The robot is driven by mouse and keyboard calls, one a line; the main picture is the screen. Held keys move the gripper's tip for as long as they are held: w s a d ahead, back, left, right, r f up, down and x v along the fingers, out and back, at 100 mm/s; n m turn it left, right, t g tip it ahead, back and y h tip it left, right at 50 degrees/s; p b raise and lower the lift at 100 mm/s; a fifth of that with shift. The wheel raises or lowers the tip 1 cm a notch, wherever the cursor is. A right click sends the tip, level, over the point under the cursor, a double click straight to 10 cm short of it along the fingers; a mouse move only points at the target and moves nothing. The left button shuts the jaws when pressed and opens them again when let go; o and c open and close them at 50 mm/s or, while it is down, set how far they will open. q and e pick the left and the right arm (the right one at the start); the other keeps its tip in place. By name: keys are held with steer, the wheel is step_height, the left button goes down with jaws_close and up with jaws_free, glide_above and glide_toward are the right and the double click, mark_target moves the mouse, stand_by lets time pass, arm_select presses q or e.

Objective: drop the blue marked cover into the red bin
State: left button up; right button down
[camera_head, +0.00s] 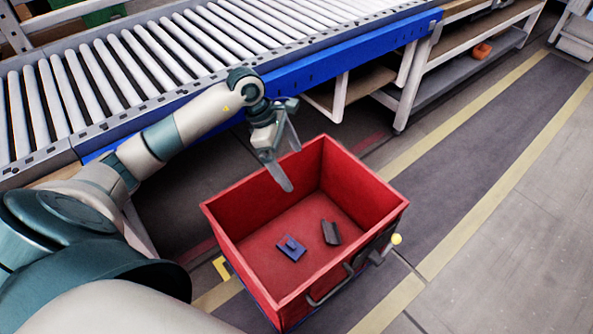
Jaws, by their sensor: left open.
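The red bin (262,291) stands on the floor in front of the conveyor. Inside it, on the bottom, lies a small blue piece (291,248), which looks like the blue marked cover. A dark grey piece (331,232) lies to its right, apart from it. My left gripper (285,165) hangs over the back left part of the bin with its fingers pointing down. It is open, and nothing shows between its fingers. My right gripper is not in view.
A roller conveyor (150,55) with a blue side rail (350,55) runs across the back. Open floor with yellow lines (470,125) lies to the right of the bin.

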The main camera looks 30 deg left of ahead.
arm_select(q)
steer(key=shift+a+r, duration=0.2)
steer(key=shift+r, duration=0.3)
steer(key=shift+s, duration=0.1)
stand_by(0.3)
